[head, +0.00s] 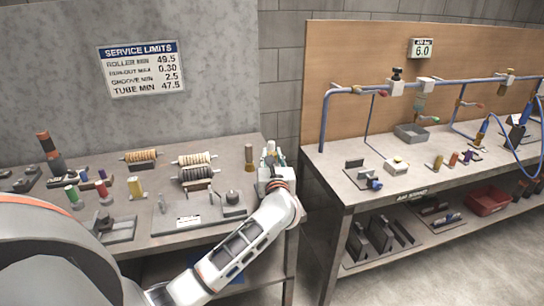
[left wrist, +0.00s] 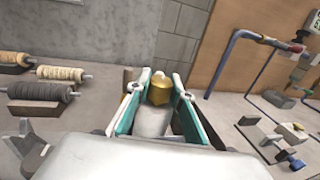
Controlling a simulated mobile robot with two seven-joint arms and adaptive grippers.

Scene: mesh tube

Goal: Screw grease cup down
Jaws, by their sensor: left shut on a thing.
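My left gripper (head: 272,160) is at the right end of the left bench, beside the gap between the benches. In the left wrist view its teal-lined fingers (left wrist: 158,82) are shut on a brass-coloured piece with a pale rounded top (left wrist: 160,93), which looks like the grease cup. The piece stands upright between the fingers. Its lower end is hidden by the gripper, so I cannot tell whether it is seated on anything. In the head view the gripper covers most of it. My right gripper is not in view.
Wooden-handled tool (head: 249,157) stands just left of the gripper. Wound rollers (head: 194,159) and a grey plate (head: 187,217) lie further left on the left bench (head: 153,244). The right bench (head: 342,187) carries blue pipework (head: 325,122) and a grey tray (head: 411,133).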

